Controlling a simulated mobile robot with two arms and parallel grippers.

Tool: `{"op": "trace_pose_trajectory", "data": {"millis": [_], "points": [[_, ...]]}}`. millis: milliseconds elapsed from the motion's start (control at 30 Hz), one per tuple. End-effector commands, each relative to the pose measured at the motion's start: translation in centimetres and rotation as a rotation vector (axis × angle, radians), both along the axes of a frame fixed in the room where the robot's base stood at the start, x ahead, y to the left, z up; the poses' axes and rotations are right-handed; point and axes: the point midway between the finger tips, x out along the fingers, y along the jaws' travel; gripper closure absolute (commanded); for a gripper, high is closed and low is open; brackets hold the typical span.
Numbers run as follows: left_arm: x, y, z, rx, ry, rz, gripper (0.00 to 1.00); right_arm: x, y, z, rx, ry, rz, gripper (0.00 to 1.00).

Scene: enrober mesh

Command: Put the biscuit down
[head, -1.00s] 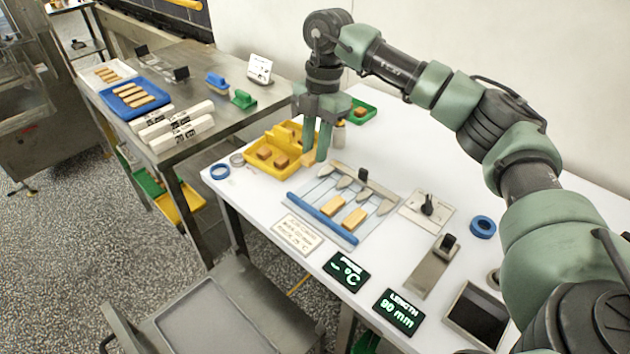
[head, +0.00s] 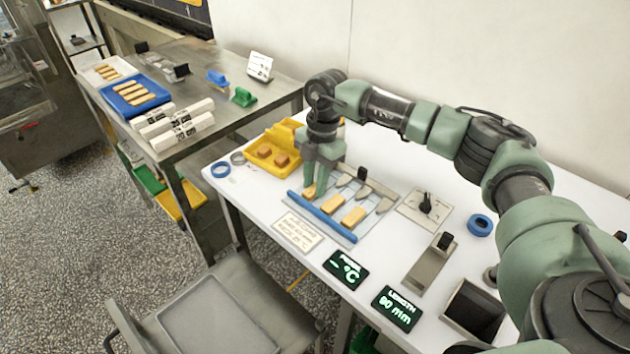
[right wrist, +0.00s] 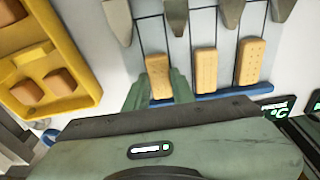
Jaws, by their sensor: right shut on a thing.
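My right gripper (head: 316,188) is shut on a tan biscuit (head: 309,193) at the left end of the lane board (head: 341,233). In the right wrist view this biscuit (right wrist: 158,74) lies between the fingers, lengthwise along its lane, near the blue bar (right wrist: 212,97). I cannot tell whether it touches the board. Two more biscuits, a middle one (head: 332,204) and a right one (head: 354,217), lie on the board, parallel and apart. Both also show in the right wrist view, middle (right wrist: 206,69) and right (right wrist: 250,61). My left gripper is not in view.
Grey pointed pieces (head: 345,181) line the board's back edge, close to the right gripper. A yellow tray (head: 262,168) with brown blocks stands to the left. A label card (head: 298,230) and two dark displays (head: 346,269) lie in front. A blue ring (head: 481,225) lies right.

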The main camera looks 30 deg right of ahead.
Motion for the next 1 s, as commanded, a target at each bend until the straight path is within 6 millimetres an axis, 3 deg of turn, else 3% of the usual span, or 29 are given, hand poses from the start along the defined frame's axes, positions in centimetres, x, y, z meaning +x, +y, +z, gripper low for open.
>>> {"op": "trace_pose_trajectory", "data": {"millis": [100,133,200,633,1000], "points": [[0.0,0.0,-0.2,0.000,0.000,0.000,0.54,0.0,0.0,-0.3,0.000,0.000,0.000,0.98],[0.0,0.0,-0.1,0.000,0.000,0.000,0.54,0.0,0.0,-0.2,0.000,0.000,0.000,0.67],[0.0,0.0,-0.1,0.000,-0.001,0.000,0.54,0.0,0.0,-0.2,0.000,0.000,0.000,0.54],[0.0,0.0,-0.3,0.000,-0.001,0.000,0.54,0.1,-0.1,0.7,0.000,-0.002,0.000,0.54],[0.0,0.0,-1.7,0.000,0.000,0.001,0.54,0.5,-1.1,8.2,0.001,-0.004,-0.001,0.54]]}}
